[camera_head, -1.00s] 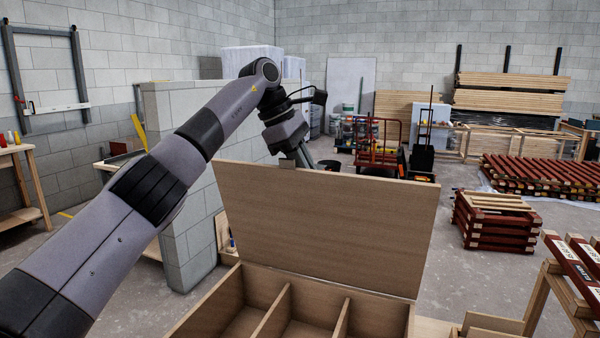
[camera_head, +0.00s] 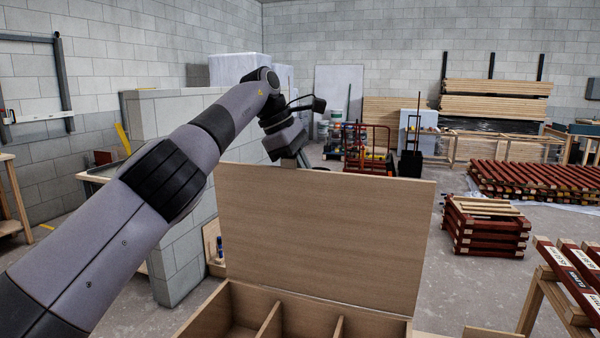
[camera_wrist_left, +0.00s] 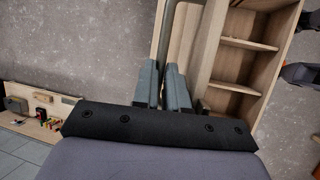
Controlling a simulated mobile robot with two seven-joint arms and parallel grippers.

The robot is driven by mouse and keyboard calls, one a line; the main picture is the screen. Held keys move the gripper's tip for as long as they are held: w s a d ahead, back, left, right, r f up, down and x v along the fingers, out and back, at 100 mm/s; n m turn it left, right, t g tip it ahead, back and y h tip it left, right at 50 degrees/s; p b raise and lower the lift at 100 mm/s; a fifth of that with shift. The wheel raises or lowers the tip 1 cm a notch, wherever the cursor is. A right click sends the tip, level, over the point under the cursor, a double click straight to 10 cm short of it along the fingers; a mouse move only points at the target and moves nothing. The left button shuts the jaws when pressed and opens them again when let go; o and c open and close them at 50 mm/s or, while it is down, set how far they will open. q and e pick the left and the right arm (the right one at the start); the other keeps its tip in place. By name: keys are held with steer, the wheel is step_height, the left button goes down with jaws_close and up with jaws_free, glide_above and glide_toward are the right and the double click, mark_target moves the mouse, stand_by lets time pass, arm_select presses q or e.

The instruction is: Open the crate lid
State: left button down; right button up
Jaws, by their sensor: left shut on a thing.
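The crate (camera_head: 218,312) is a light wooden box with inner dividers at the bottom of the head view. Its lid (camera_head: 325,235) is a flat wooden panel, raised and standing roughly upright along the crate's far side. My left gripper (camera_head: 289,162) is at the lid's top edge, left of its middle, shut on a small wooden tab there. In the left wrist view the gripper's grey fingers (camera_wrist_left: 162,88) sit close at the lid's edge, and the crate's open compartments (camera_wrist_left: 245,60) show to the right. The fingertips are partly hidden in the head view. My right gripper is not in view.
A grey block wall (camera_head: 180,200) stands close behind my left arm. A stack of red-brown battens (camera_head: 487,228) is on the floor to the right, and a trestle with painted battens (camera_head: 570,275) is at the right edge.

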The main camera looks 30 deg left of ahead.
arm_select(q)
steer(key=shift+a+f, duration=0.1)
steer(key=shift+f, duration=0.6)
steer(key=c, duration=1.2)
jaws_free()
steer(key=shift+w, duration=0.1)
steer(key=shift+o, duration=0.2)
steer(key=shift+w+f, duration=0.1)
steer(key=shift+w, duration=0.1)
steer(key=shift+r, duration=0.2)
steer(key=shift+r, duration=0.15)
